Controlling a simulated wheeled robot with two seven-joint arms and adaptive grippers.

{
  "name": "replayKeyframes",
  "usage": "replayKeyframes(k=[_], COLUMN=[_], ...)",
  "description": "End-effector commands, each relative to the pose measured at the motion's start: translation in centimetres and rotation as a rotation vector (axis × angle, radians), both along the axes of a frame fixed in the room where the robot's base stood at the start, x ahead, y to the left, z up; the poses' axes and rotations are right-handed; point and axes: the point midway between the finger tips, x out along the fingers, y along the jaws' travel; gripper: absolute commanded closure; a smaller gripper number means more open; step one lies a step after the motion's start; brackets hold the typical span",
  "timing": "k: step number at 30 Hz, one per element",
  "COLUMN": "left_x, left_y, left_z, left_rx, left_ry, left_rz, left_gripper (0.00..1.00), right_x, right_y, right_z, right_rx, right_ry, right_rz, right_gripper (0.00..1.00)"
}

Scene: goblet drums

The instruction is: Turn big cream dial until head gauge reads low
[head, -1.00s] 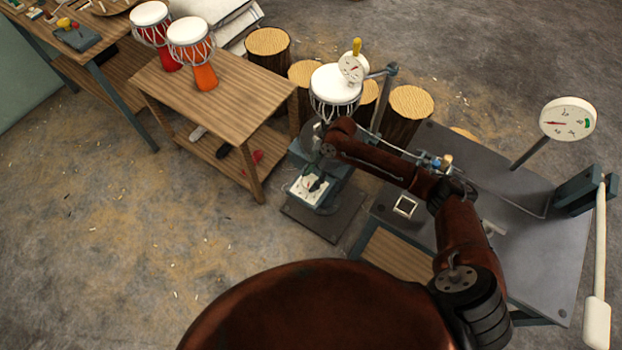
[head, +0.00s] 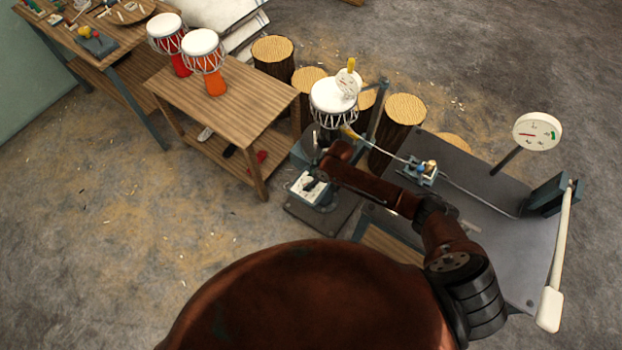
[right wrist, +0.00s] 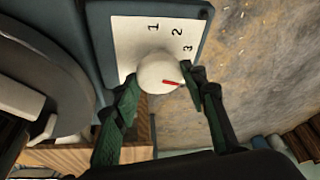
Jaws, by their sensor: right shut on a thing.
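The big cream dial (right wrist: 157,74) sits on a white plate (right wrist: 128,32) marked 1, 2 and 3 in the right wrist view. Its red mark points right, a little below the 3. My right gripper (right wrist: 161,82) is shut on the dial, one finger on each side. In the head view my right gripper (head: 314,184) is at the pale panel (head: 299,192) on the drum stand, and the dial is mostly hidden there. The head gauge (head: 347,83) stands at the white drum head (head: 328,96); its reading is too small to tell. My left gripper is out of view.
A bigger round gauge (head: 537,131) stands over the grey table (head: 490,235), its needle left of a green patch. A lever with a cream handle (head: 550,308) is at that table's right edge. A wooden table (head: 225,100) with two drums is left. Log stumps (head: 405,108) stand behind.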

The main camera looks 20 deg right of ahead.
Motion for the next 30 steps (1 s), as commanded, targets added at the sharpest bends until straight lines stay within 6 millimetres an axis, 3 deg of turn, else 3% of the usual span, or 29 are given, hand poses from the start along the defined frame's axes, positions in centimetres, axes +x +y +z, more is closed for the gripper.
replayKeyframes(k=[6,20,21,28,30], left_x=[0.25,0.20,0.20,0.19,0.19], left_y=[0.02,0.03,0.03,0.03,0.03], left_z=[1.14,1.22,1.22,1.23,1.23], left_rx=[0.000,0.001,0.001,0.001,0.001], left_ry=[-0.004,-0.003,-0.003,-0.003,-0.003], left_rz=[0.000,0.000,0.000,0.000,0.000], left_gripper=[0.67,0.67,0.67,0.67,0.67], right_x=[-0.05,-0.03,-0.03,-0.04,-0.03], right_y=[0.09,0.03,0.03,0.02,0.03], right_z=[0.13,-0.06,-0.06,-0.04,-0.04], right_rx=[0.001,0.000,0.000,0.000,0.000], right_ry=[0.001,0.000,0.000,0.000,0.000], right_rz=[-0.060,-0.076,-0.076,-0.076,-0.076], right_gripper=[0.85,0.85,0.60,0.44,0.43])
